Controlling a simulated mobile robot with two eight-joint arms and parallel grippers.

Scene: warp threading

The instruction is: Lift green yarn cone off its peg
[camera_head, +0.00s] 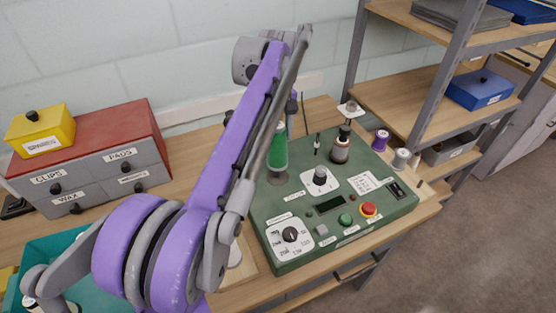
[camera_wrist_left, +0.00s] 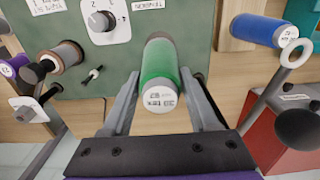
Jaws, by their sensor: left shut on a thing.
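The green yarn cone (camera_head: 277,146) stands above the back left of the green control box (camera_head: 300,252), partly hidden by my left arm. In the left wrist view the cone (camera_wrist_left: 158,72) lies between the two fingers of my left gripper (camera_wrist_left: 161,80), its white labelled end facing the camera. The gripper is shut on the cone. My arm hides the gripper's fingers in the head view. The peg under the cone is hidden, so I cannot tell how far the cone sits on it. My right gripper is not in view.
A blue spool (camera_wrist_left: 258,30) stands near the cone. A brown-grey spool (camera_head: 340,148) and a purple spool (camera_head: 381,140) stand to the right. A grey drawer cabinet (camera_head: 100,165) with a red top and a teal bin (camera_head: 62,248) are left. Shelves (camera_head: 400,95) rise at the right.

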